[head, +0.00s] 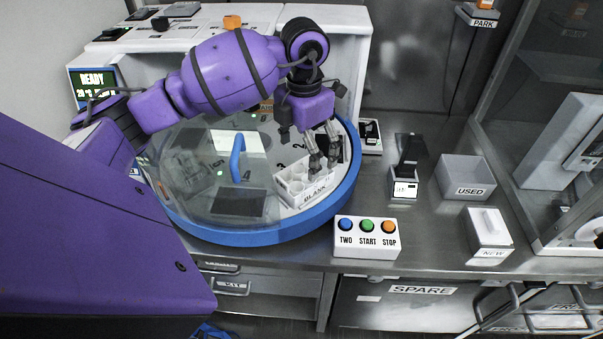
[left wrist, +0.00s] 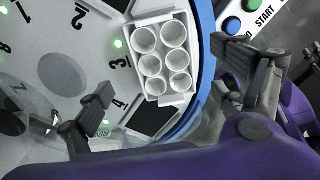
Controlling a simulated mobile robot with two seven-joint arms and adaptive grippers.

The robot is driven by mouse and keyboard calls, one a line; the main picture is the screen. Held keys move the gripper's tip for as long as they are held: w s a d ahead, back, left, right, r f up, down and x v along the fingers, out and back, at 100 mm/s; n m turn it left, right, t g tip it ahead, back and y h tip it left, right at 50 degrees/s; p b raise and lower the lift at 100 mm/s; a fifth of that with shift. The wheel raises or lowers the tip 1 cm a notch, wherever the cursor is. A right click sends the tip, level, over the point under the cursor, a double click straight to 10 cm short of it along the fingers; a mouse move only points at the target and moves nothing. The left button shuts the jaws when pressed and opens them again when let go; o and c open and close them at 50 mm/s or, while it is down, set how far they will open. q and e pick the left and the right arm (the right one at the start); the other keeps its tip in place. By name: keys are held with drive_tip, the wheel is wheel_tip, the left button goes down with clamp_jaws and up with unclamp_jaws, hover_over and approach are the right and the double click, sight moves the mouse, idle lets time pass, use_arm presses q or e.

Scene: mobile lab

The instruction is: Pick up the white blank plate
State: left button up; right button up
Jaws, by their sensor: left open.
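The white blank plate (head: 292,188) has several round wells and the word BLANK on its front side. It sits on the round white carousel inside the blue rim, beside the number 3 in the left wrist view (left wrist: 189,98). My left gripper (head: 322,163) is open, with its fingers pointing down over the plate's right part in the head view. In the left wrist view the gripper's fingers (left wrist: 164,70) are spread wide, one on each side of the plate, and nothing is held. I cannot tell whether a finger touches the plate. My right gripper is not in view.
A clear cover with a blue handle (head: 237,157) lies over the carousel's left part. The blue rim (head: 352,185) runs close by the plate. A button box (head: 367,238) stands in front. A USED bin (head: 467,178) and a NEW box (head: 488,231) stand right.

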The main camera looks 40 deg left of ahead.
sight(303, 174)
use_arm(q)
drive_tip(key=f, duration=0.3)
drive_tip(key=shift+s+d+f, duration=0.1)
drive_tip(key=shift+s+d, duration=0.1)
drive_tip(key=shift+s, duration=0.05)
wheel_tip(303, 174, down, 4)
drive_tip(key=shift+r+p, duration=0.1)
drive_tip(key=shift+p, duration=0.35)
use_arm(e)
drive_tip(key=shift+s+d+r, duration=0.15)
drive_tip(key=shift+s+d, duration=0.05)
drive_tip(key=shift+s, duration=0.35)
use_arm(q)
drive_tip(key=shift+c, duration=0.9)
drive_tip(key=c, duration=1.1)
